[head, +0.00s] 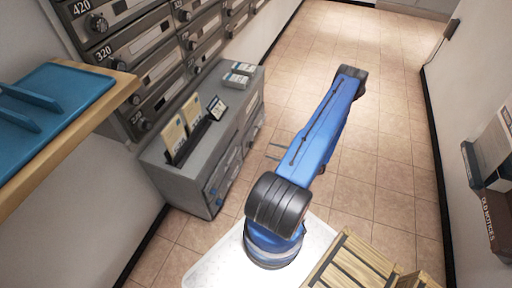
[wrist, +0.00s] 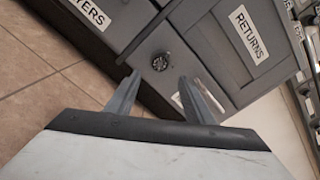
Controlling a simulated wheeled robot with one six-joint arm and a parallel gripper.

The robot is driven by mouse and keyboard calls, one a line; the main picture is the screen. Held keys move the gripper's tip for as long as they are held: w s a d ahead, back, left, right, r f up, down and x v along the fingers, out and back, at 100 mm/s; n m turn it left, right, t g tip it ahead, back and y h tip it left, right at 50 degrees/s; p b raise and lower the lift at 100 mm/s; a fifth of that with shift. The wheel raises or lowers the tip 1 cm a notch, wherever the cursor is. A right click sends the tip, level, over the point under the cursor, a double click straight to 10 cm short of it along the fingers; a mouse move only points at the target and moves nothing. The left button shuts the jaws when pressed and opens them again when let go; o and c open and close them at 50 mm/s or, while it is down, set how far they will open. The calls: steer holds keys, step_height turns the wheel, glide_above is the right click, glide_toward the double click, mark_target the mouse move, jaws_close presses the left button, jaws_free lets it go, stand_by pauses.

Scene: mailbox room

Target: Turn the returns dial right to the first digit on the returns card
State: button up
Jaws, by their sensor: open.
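In the wrist view a small round dark dial (wrist: 160,62) sits on a grey panel, left of a grey door with a white RETURNS label (wrist: 248,32). Its pointer and digits are too small to read. My gripper (wrist: 160,76) is open and empty, its fingers apart with the dial showing between and just beyond their tips. I see no contact. Upright cards (head: 174,134) stand on that cabinet; I cannot tell which is the returns card.
A wall of numbered mailboxes (head: 150,68) with dials rises behind the cabinet. A wooden shelf (head: 118,92) with a blue tray (head: 70,88) juts in at left. A wooden crate (head: 345,268) is at the bottom. Tiled floor (head: 385,150) to the right is clear.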

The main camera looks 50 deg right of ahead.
mark_target(251, 145)
steer(key=x, duration=1)
steer(key=c, duration=1)
